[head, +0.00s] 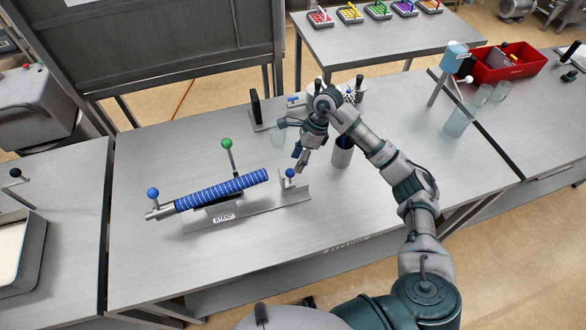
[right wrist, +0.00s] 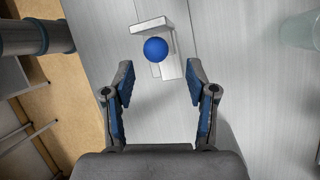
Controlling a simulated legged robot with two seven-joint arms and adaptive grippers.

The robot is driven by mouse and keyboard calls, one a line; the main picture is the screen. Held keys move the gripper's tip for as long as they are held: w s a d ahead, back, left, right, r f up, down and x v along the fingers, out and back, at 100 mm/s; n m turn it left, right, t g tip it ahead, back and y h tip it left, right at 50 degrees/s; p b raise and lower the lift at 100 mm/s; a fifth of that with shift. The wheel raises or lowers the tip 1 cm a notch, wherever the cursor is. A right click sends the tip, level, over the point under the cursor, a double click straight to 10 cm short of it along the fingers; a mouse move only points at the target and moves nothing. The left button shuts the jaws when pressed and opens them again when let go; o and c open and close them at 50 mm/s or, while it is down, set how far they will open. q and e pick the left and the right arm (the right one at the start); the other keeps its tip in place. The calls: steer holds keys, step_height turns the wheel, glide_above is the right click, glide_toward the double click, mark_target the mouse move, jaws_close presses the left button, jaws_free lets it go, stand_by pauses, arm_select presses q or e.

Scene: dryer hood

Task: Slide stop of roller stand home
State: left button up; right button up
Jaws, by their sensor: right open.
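The roller stand (head: 255,208) is a grey metal base with a label, carrying a blue striped roller (head: 220,190) lying tilted along it. The stop (head: 297,191), a small grey bracket with a blue ball knob (head: 290,173), is at the stand's right end, apart from the roller's end. In the right wrist view the knob (right wrist: 156,49) shows just beyond the fingertips, with the stop's grey plate (right wrist: 171,68) around it. My right gripper (head: 299,158) is open and empty, close above the knob; its fingers (right wrist: 160,76) are spread to either side of the knob's line. My left gripper is out of view.
A green ball knob (head: 227,144) stands on a post behind the roller, and another blue knob (head: 153,193) at its left end. The front table is clear.

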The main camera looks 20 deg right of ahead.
steer(key=v, duration=0.6)
steer(key=shift+d, duration=0.2)
steer(key=shift+w+r, duration=0.1)
